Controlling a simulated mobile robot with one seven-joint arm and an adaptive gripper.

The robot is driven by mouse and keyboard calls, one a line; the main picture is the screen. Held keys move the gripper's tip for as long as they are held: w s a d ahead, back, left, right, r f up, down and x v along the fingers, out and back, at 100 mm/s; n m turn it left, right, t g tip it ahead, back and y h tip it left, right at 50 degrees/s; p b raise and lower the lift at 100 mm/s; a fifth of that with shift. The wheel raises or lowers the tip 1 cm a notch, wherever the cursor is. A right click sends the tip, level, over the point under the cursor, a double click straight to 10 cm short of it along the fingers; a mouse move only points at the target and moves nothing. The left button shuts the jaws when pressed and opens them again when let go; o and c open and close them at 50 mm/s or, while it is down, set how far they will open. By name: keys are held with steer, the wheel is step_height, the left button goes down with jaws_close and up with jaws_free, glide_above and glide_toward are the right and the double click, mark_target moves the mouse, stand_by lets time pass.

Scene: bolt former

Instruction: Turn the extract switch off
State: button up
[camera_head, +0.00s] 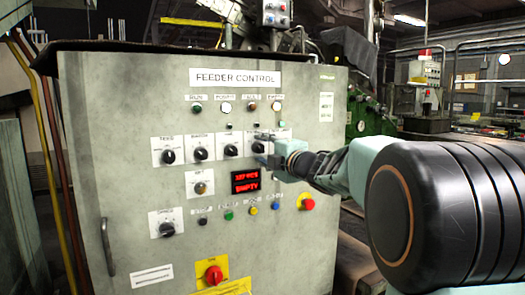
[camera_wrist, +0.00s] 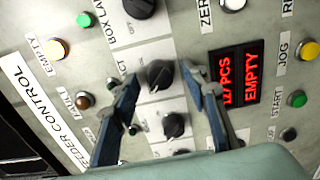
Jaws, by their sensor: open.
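The extract switch is a black rotary knob (camera_wrist: 160,75) on a white plate, with a label partly hidden and ending in "CT" in the wrist view. In the head view this knob (camera_head: 258,147) shows between my fingertips. My gripper (camera_head: 263,148) is open in front of the panel. In the wrist view my gripper (camera_wrist: 161,83) has one finger on each side of the knob. I cannot tell whether the fingers touch it. The knob's pointer setting is hard to read.
The grey feeder control panel (camera_head: 130,115) carries neighbouring knobs, one above (camera_wrist: 139,7) and one below (camera_wrist: 173,125) in the wrist view. A red display (camera_head: 245,181) reads "EMPTY". Push buttons and a red emergency stop (camera_head: 306,202) sit lower down.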

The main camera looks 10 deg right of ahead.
steer(key=v, duration=1.2)
steer(key=shift+r, duration=0.1)
